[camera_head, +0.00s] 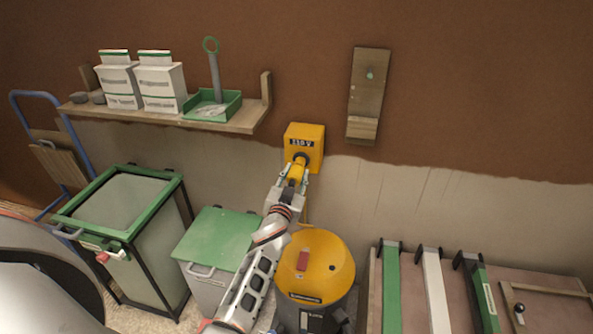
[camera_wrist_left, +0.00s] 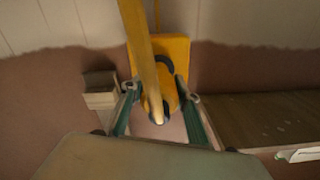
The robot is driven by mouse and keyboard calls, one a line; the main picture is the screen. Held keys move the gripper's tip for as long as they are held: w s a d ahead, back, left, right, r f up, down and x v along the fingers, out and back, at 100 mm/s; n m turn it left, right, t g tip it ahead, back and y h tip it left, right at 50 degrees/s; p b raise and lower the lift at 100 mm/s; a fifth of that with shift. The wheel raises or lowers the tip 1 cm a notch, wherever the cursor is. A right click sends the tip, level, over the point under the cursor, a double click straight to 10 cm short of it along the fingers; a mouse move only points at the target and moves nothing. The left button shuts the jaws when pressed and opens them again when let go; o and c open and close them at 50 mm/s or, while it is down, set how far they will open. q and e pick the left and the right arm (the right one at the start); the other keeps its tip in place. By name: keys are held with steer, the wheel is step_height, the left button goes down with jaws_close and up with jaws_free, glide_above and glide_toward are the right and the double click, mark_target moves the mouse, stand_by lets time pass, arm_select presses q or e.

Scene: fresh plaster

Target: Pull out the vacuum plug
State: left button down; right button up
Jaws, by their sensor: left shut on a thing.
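The yellow socket box (camera_head: 313,137), marked 110 V, is fixed to the wall in the middle of the head view. The yellow plug (camera_head: 297,170) is at the dark round socket on its front. My left gripper (camera_head: 295,178) is shut on the plug, one finger on each side. In the left wrist view the plug (camera_wrist_left: 166,100) lies between the fingers, in front of the box (camera_wrist_left: 176,50). A yellow cable (camera_wrist_left: 140,45) runs from the plug. How deep the plug sits is hidden. The vacuum (camera_head: 325,262) stands below with its yellow lid. My right gripper is not in view.
A wall shelf (camera_head: 240,118) with white boxes (camera_head: 160,82) and a green tray (camera_head: 228,108) is at the left. Below are a green-lidded bin (camera_head: 212,240) and a green-rimmed container (camera_head: 150,225). A wooden board (camera_head: 367,95) hangs on the wall, right of the socket.

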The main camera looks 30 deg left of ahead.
arm_select(q)
steer(key=shift+s+f, duration=0.1)
steer(key=shift+f, duration=0.05)
steer(key=c, duration=1.6)
jaws_free()
steer(key=shift+o, duration=0.4)
steer(key=v, duration=1.2)
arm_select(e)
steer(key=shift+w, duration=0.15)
